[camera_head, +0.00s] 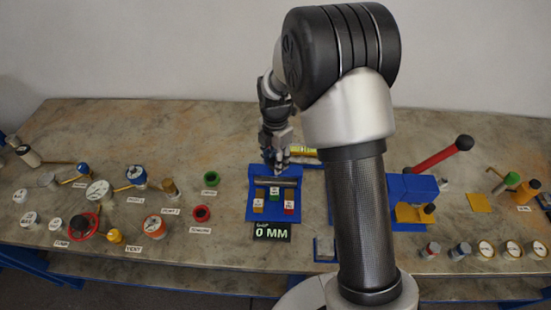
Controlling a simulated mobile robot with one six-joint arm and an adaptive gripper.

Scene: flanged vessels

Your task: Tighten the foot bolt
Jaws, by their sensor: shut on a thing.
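My gripper (277,158) points down over the back of a blue stand (253,214) at the middle of the table. It is shut on a small part there, which the fingers mostly hide. I cannot make out clearly whether that part is the foot bolt. A grey bar (288,181) crosses the stand just in front of the fingertips.
My arm hides the table right of the stand. A blue press with a red lever (437,157) stands further right, with several gauges in front. Labelled valves and dials, including a red handwheel (84,226), fill the left. A yellow-green box (303,151) lies behind.

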